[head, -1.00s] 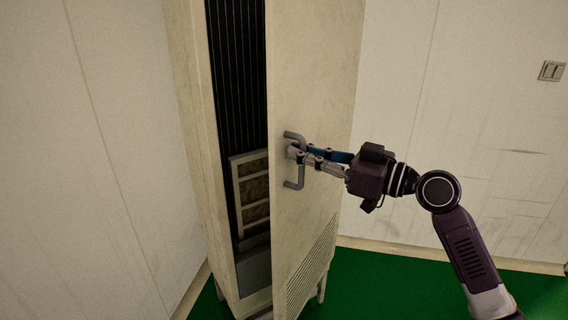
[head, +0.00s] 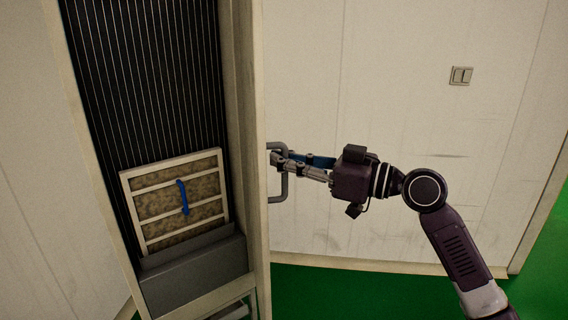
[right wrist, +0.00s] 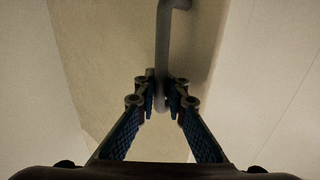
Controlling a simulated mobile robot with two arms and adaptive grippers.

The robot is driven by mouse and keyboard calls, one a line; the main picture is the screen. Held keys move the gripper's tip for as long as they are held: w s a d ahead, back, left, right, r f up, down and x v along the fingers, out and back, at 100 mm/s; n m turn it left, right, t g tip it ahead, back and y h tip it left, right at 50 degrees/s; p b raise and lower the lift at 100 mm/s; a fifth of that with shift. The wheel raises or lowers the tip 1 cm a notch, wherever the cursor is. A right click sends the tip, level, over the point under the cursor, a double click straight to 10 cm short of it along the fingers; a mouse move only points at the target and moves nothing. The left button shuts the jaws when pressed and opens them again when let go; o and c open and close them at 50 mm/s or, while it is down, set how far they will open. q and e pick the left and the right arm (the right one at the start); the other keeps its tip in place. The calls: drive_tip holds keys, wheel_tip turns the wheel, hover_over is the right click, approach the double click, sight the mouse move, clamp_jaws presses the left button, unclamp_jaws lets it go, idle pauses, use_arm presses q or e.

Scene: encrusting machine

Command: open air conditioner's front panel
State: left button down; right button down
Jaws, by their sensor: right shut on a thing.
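The air conditioner (head: 150,75) stands open in the head view, with its dark finned inside showing. Its front panel (head: 254,110) is swung to the right and seen nearly edge-on. A grey bar handle (head: 284,188) sticks out from the panel's right side. My right gripper (head: 276,160) is shut on the handle, coming from the right. In the right wrist view the handle (right wrist: 163,45) runs down between the two fingertips (right wrist: 162,100), with the pale panel (right wrist: 110,45) behind. My left gripper is in neither view.
Inside the unit a framed filter (head: 160,207) with a blue handle (head: 182,196) rests above a grey tray (head: 195,270). A white wall (head: 400,60) with a switch (head: 461,76) is behind. Green floor (head: 330,294) shows at the bottom.

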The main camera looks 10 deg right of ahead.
drive_tip(key=shift+f, duration=0.25)
drive_tip(key=shift+s, duration=0.1)
drive_tip(key=c, duration=2.5)
unclamp_jaws()
drive_tip(key=o, duration=0.5)
drive_tip(key=shift+s+d+r, duration=0.2)
drive_tip(key=shift+w, duration=0.1)
drive_tip(key=v, duration=1.2)
